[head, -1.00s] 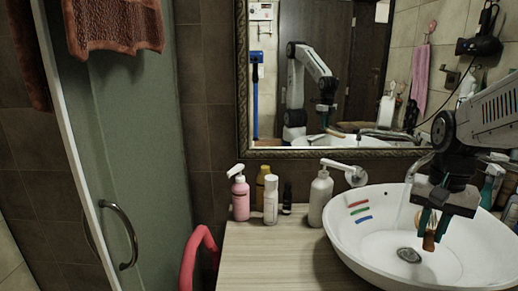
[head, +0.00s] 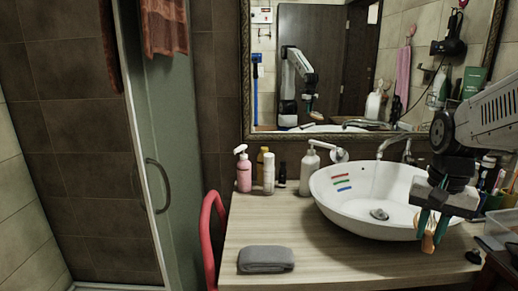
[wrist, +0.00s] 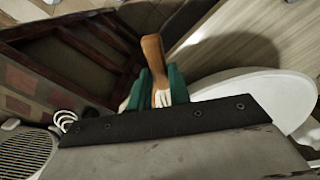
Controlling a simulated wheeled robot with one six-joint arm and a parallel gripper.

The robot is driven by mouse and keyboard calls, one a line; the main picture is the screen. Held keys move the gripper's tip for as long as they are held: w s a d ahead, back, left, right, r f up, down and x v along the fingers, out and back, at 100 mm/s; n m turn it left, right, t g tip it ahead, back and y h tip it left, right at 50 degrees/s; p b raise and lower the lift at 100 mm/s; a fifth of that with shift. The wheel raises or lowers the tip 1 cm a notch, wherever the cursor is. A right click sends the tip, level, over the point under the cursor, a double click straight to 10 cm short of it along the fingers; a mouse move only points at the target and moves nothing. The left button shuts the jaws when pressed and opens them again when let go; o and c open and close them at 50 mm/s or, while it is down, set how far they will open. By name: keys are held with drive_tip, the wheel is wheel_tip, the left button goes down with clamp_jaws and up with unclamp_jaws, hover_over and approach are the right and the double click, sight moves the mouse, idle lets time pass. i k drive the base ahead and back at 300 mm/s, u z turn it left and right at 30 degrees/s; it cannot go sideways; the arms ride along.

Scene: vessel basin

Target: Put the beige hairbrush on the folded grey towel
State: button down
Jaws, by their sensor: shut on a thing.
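The beige hairbrush (head: 428,242) is held in my gripper (head: 432,226), in front of the basin's right side in the head view. The folded grey towel (head: 266,259) lies flat on the front left of the wooden counter, well to the left of my gripper. Nothing lies on the towel.
A white basin (head: 345,205) with a faucet stands between the gripper and the back wall. Several bottles, one a pink pump bottle (head: 243,172), stand at the back left. The wooden counter (head: 335,262) is clear between towel and gripper. A red chair (head: 208,240) stands at left.

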sight(267, 251)
drive_tip(key=k, duration=0.85)
